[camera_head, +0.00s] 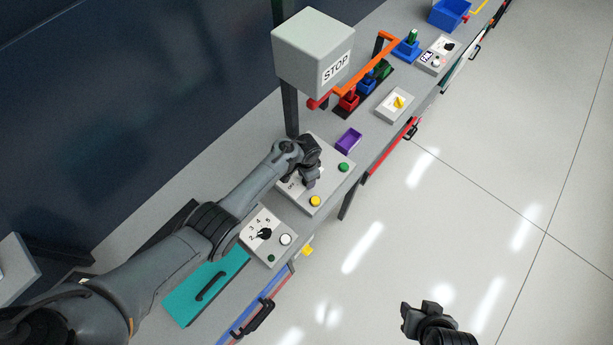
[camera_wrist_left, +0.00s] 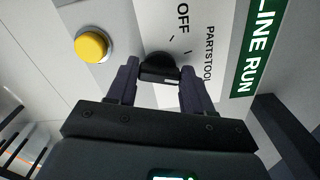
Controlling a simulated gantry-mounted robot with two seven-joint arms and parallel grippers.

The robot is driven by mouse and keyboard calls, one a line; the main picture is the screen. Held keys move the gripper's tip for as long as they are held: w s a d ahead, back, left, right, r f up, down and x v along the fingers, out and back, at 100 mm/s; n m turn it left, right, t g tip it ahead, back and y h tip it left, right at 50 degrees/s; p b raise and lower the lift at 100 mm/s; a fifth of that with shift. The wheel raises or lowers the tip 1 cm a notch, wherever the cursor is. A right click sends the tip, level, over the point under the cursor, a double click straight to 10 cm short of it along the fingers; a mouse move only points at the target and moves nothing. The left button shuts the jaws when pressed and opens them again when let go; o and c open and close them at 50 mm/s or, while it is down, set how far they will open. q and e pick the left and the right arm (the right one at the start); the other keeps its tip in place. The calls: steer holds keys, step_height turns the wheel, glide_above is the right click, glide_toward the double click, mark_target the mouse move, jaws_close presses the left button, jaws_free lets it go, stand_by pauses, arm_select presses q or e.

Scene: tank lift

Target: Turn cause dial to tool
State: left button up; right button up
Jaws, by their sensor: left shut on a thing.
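The cause dial is a black round knob (camera_wrist_left: 160,64) on a light panel, in the left wrist view. Beside it are the printed words OFF, PARTS and TOOL with short tick marks. My left gripper (camera_wrist_left: 159,74) has one finger on each side of the knob and is shut on it. Which mark the knob points to is unclear. In the head view my left gripper (camera_head: 311,180) is over the panel box (camera_head: 325,190) and hides the dial. My right gripper (camera_head: 420,308) hangs over the floor at lower right, away from the bench; its jaw opening is unclear.
A yellow button (camera_wrist_left: 91,46) sits beside the dial, and a green button (camera_head: 344,167) is on the same box. A numbered dial box (camera_head: 262,222) stands nearer, a purple tray (camera_head: 348,141) farther along. A grey STOP box (camera_head: 308,50) rises behind. The floor at right is clear.

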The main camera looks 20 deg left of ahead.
stand_by(0.3)
arm_select(q)
steer(key=o, duration=1)
steer(key=shift+o, duration=0.2)
steer(key=shift+r, duration=0.15)
step_height(320, 180, up, 11)
steer(key=p, duration=0.2)
steer(key=shift+f, duration=0.2)
